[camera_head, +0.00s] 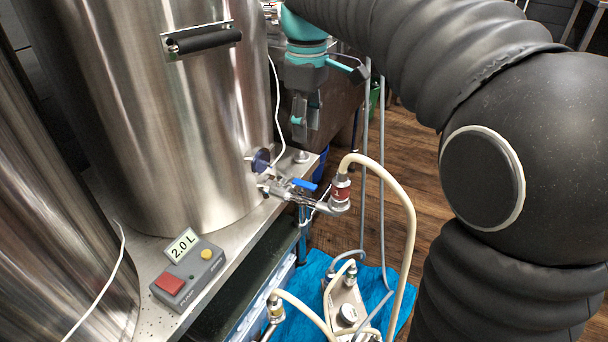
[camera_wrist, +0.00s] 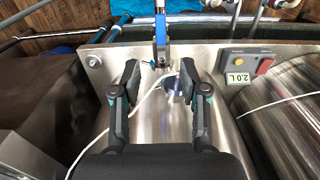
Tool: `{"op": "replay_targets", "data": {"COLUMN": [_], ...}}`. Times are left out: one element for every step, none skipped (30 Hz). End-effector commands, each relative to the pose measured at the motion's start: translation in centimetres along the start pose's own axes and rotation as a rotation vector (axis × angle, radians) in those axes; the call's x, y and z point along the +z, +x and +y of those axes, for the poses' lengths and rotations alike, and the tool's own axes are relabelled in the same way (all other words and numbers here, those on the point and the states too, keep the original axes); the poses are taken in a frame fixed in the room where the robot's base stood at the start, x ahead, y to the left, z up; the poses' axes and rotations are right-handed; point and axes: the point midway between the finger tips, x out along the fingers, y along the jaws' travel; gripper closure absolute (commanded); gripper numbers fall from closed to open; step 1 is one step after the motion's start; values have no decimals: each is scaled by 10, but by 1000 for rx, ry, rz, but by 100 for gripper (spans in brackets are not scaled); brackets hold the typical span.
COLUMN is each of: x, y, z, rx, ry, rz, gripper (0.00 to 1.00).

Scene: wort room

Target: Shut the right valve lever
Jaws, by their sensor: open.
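The valve (camera_head: 283,191) comes out of the low side of the big steel kettle (camera_head: 185,110) and carries a blue lever (camera_head: 304,184). The lever seems to lie roughly along the outlet pipe. In the wrist view the blue lever (camera_wrist: 160,28) is at top centre, beyond the fingertips. My gripper (camera_head: 300,132) hangs above and behind the valve in the head view, apart from it. In the wrist view my gripper (camera_wrist: 160,68) has its two fingers wide apart with nothing held. Only this one blue lever is clear to see.
A cream hose (camera_head: 405,215) rises from the outlet fitting (camera_head: 341,190) and curves down to a pump (camera_head: 346,300) on a blue mat (camera_head: 318,270). A white cable (camera_wrist: 135,105) passes near my fingers. A control box (camera_head: 189,273) reading 2.0 L sits on the steel bench (camera_head: 150,255).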

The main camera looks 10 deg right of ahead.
Motion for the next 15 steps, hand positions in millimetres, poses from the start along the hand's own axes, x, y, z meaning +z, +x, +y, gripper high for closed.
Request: {"op": "replay_targets", "data": {"x": [1, 1, 1, 1, 1, 0, 1, 0, 0, 0, 0, 0, 0, 0, 0], "y": [9, 14, 21, 26, 32, 40, 46, 51, 59, 64, 70, 77, 82, 88, 94], "z": [0, 0, 0, 0, 0, 0, -1, -1, -1, -1, -1, -1, -1, -1, -1], "rx": [-1, -1, -2, -1, -2, -1, -2, -1, -1, -2, -1, -2, -1, -1, -1], "ry": [2, 2, 2, 2, 2, 2, 2, 2, 1, 1, 1, 1, 0, 0, 0], "rz": [-1, -1, -2, -1, -2, -1, -2, -1, -1, -2, -1, -2, -1, -1, -1], "gripper": [56, 56, 56, 56, 56, 56, 56, 56, 56, 56, 56, 56, 56, 56, 56]}}
